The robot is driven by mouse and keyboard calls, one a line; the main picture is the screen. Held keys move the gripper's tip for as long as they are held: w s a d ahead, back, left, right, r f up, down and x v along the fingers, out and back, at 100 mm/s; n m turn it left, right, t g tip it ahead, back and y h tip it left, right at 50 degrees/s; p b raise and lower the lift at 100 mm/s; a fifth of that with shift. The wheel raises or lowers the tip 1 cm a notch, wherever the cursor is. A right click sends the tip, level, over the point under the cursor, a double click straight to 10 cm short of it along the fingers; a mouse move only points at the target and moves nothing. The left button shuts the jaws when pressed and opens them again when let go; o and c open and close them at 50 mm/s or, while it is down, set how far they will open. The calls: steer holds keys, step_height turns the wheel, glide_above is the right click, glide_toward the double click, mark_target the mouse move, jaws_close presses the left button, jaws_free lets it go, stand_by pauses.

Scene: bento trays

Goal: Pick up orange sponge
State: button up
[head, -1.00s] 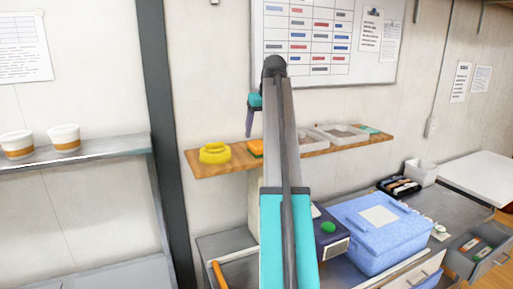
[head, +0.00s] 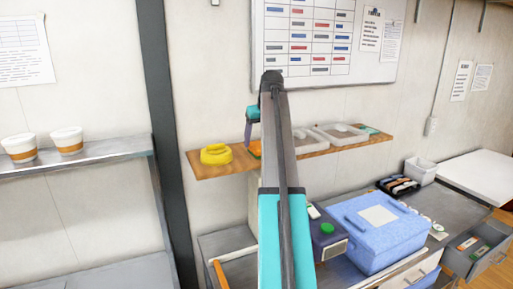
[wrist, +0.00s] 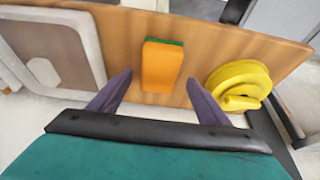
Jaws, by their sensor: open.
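The orange sponge (wrist: 162,67) has a green layer along one edge and lies on the wooden shelf (wrist: 200,42). In the wrist view it sits at the middle, just ahead of my gripper (wrist: 158,97). My gripper is open and empty, with its two purple fingers apart, one toward each side of the sponge. The fingers do not appear to touch it. In the head view most of the sponge (head: 256,148) is hidden behind my arm, and only its left part shows. My gripper (head: 248,140) is above the shelf there.
A yellow coiled item (wrist: 238,84) lies close to the right of the sponge in the wrist view. A clear tray with a pale rim (wrist: 88,33) is to the left. Below the shelf is a blue box (head: 400,240).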

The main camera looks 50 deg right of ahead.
steer(key=shift+p+x, duration=0.3)
steer(key=shift+x, duration=0.7)
steer(key=shift+f, duration=0.25)
stand_by(0.4)
steer(key=shift+c, duration=0.2)
steer(key=c, duration=1.1)
